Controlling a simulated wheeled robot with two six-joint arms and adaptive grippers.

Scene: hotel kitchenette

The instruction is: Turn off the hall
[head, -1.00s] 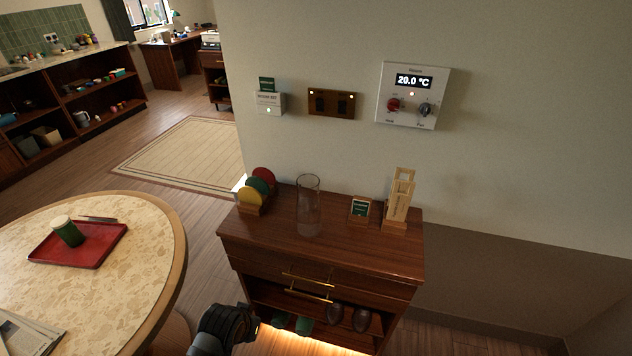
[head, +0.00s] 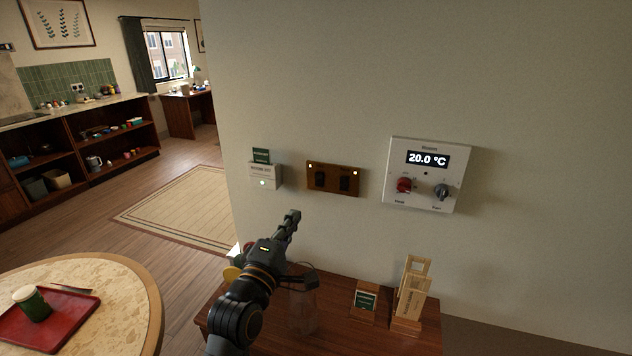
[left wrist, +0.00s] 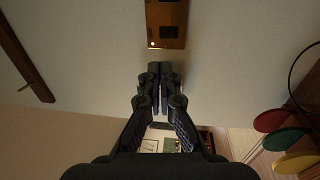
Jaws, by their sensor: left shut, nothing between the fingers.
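A brown switch panel (head: 333,179) with two dark rocker switches is on the wall, and a small light glows at each upper corner. Labels on it are too small to read. It also shows at the top of the left wrist view (left wrist: 181,26), partly cut off, with one light lit. My left gripper (head: 293,214) is shut and empty, pointing up at the wall below and left of the panel. In the left wrist view its closed fingertips (left wrist: 160,67) are just below the panel, apart from it in the picture. My right gripper is out of view.
A white card holder (head: 264,177) is left of the panel and a white thermostat (head: 424,191) reading 20.0 °C is right. Below, a wooden cabinet (head: 375,337) bears a glass vase (head: 303,312), a small sign (head: 365,300) and a wooden stand (head: 411,293). Coloured discs (left wrist: 281,139) are close by.

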